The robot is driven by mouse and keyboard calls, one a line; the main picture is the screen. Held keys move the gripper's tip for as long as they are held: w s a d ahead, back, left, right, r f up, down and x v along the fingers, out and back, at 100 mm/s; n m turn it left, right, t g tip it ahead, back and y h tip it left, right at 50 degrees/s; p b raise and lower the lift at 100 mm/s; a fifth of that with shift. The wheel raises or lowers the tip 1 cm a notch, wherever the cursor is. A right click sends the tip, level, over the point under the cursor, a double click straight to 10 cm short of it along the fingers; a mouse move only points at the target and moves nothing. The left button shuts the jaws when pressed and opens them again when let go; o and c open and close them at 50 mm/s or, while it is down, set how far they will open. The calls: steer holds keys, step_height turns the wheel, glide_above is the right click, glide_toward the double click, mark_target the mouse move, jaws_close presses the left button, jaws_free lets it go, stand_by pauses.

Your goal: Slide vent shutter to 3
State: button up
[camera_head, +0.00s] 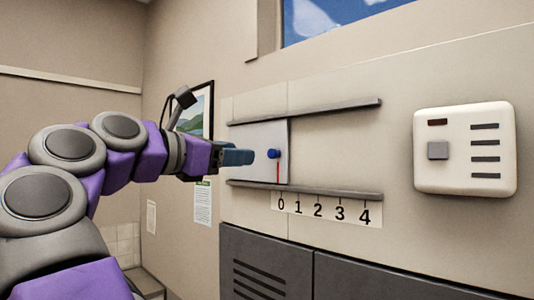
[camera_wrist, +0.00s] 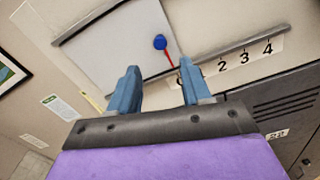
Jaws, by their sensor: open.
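The vent shutter (camera_head: 262,140) is a light grey plate between two dark horizontal rails on the wall. Its blue knob (camera_head: 273,153) sits near its right edge, with a red pointer line below it at about 0 on the number strip (camera_head: 325,208). The strip reads 0 to 4. My gripper (camera_head: 250,157) is just left of the knob, in front of the plate. In the wrist view my gripper (camera_wrist: 160,88) is open and empty, its two blue fingers apart. The knob (camera_wrist: 160,42) shows beyond the fingertips, not between them. The plate (camera_wrist: 115,45) fills the upper left there.
The upper rail (camera_head: 310,110) and lower rail (camera_head: 310,189) stick out from the wall. A white control box (camera_head: 465,150) is mounted to the right. Dark vented lockers (camera_head: 265,265) stand below. The wall between the rails right of the shutter is clear.

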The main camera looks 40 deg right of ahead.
mark_target(270, 154)
steer(key=d, duration=0.2)
steer(key=d+p, duration=0.1)
steer(key=d, duration=0.5)
steer(key=shift+w+d+r+p, duration=0.1)
steer(key=shift+w+r+p, duration=0.05)
steer(key=shift+w+p, duration=0.2)
steer(key=shift+d, duration=0.65)
steer(key=shift+a, duration=0.2)
steer(key=c, duration=0.4)
jaws_close()
